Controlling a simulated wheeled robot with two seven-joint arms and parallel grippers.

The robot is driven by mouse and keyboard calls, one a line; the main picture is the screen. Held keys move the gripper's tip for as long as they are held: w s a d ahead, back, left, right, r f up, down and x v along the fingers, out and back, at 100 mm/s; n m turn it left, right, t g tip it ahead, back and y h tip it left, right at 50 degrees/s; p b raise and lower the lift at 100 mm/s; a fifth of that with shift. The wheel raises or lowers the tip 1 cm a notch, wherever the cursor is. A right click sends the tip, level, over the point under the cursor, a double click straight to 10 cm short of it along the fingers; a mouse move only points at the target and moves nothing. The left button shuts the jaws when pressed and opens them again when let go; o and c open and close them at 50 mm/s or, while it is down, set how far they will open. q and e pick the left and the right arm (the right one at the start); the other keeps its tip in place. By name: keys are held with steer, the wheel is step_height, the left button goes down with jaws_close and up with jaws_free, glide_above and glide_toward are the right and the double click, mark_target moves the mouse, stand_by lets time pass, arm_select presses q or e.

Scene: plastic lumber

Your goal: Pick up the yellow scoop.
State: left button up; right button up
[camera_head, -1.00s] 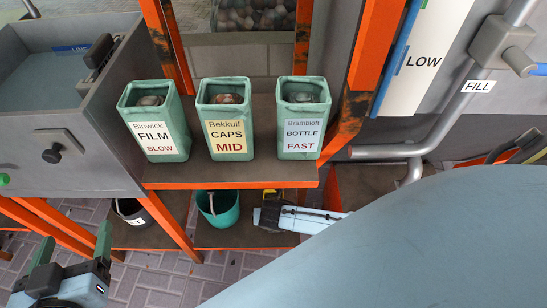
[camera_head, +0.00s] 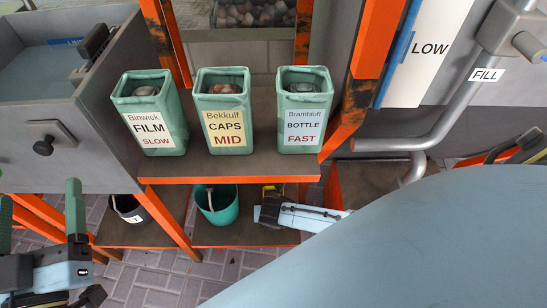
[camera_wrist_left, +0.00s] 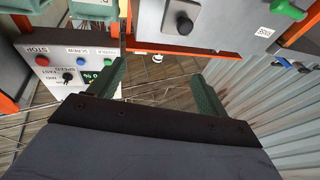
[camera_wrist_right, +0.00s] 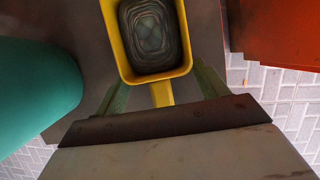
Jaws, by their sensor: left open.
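The yellow scoop (camera_wrist_right: 187,62) shows in the right wrist view, its rim around a dark, ridged inside and its short handle toward my right gripper (camera_wrist_right: 160,84). The green fingers stand apart on both sides of the handle, with visible gaps, so this gripper looks open. In the head view a small yellow part of the scoop (camera_head: 268,188) shows on the low shelf beside my right gripper, whose fingers are unclear there. My left gripper (camera_head: 39,190) is open and empty at the lower left, far from the scoop. It also shows open in the left wrist view (camera_wrist_left: 158,74).
A teal bucket (camera_head: 228,213) stands left of the scoop on the low shelf (camera_head: 243,237). A dark labelled bucket (camera_head: 128,214) is farther left. Three green bins, such as the CAPS bin (camera_head: 222,112), stand on the shelf above. Orange posts (camera_head: 170,225) frame the shelves.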

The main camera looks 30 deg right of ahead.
steer(key=c, duration=0.7)
steer(key=shift+c, duration=0.2)
